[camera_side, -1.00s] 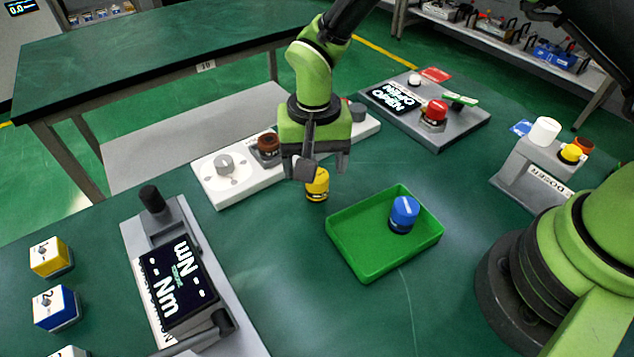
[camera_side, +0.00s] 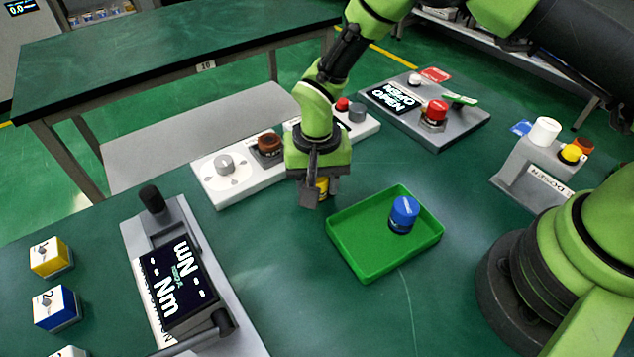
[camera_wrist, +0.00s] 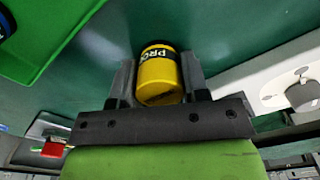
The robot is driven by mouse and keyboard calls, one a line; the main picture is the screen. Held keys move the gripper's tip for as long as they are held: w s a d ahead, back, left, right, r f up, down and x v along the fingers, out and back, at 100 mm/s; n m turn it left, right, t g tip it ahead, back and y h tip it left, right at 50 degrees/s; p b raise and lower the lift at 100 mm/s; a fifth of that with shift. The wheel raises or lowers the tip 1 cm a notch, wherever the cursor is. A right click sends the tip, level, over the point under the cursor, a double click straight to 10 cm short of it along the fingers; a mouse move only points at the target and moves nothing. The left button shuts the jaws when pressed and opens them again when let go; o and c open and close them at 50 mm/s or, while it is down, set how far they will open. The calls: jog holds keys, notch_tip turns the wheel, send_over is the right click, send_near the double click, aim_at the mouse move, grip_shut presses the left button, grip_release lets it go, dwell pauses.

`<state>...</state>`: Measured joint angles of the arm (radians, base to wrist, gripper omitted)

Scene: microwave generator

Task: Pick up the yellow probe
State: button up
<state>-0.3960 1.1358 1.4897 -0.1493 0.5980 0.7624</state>
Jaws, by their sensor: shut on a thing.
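The yellow probe (camera_wrist: 159,80) is a short yellow cylinder with a black lettered band. In the wrist view it sits between the two fingers of my gripper (camera_wrist: 158,85), which are closed against its sides. In the side view my gripper (camera_side: 322,190) points down over the table, left of the green tray. There the fingers hide most of the yellow probe (camera_side: 323,184), and only a small yellow part shows between them. I cannot tell whether its base touches the table.
A green tray (camera_side: 362,270) holding a blue probe (camera_side: 403,214) lies just right of my gripper. A white panel (camera_side: 235,190) with knobs stands close behind. A grey device with a display (camera_side: 178,280) is at front left. A grey stand (camera_side: 530,165) is at right.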

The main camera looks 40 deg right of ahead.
jog(key=shift+r, duration=0.1)
notch_tip(320, 180, up, 10)
jog(key=shift+f, duration=0.1)
dwell(0.3)
